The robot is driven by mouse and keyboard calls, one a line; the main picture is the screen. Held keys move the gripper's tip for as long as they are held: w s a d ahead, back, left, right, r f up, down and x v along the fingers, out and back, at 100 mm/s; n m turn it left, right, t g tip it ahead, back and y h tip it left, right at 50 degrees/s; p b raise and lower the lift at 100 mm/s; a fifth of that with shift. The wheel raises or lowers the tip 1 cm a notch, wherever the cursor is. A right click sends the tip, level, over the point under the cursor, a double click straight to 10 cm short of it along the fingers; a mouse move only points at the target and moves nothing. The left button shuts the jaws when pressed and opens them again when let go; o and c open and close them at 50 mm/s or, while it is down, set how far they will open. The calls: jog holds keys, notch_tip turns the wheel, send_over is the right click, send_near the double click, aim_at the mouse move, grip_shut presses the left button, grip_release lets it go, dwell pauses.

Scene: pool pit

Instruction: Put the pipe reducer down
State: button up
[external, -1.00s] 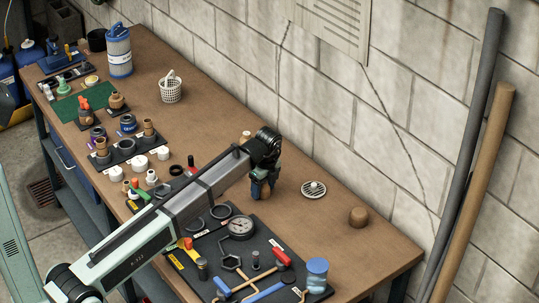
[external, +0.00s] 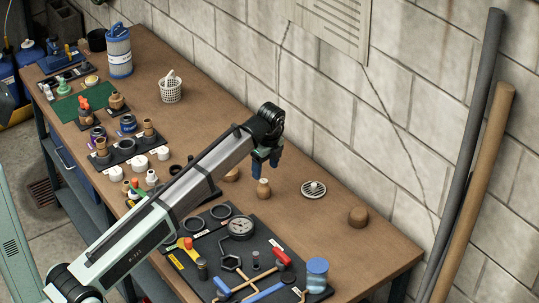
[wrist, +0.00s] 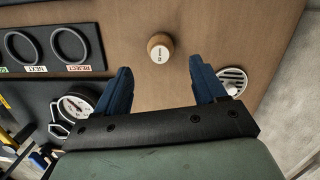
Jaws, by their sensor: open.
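The pipe reducer (external: 263,188), a small tan piece with a narrower top, stands upright on the brown workbench (external: 335,228). In the wrist view the reducer (wrist: 160,47) shows its pale, marked end, beyond the fingertips and roughly centred between them. My gripper (external: 266,163) is above the reducer in the external view, with its blue fingers pointing down. In the wrist view my gripper (wrist: 160,67) has its two fingers spread wide with nothing between them. The gripper and reducer are apart.
A dark tool board (external: 205,264) with a gauge (external: 241,227) is in front. Bare bench surrounds the reducer.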

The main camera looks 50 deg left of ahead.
aim_at(266, 183)
jog(key=shift+d+r, duration=0.2)
jog(key=shift+r, duration=1.35)
jog(key=shift+o, duration=1.1)
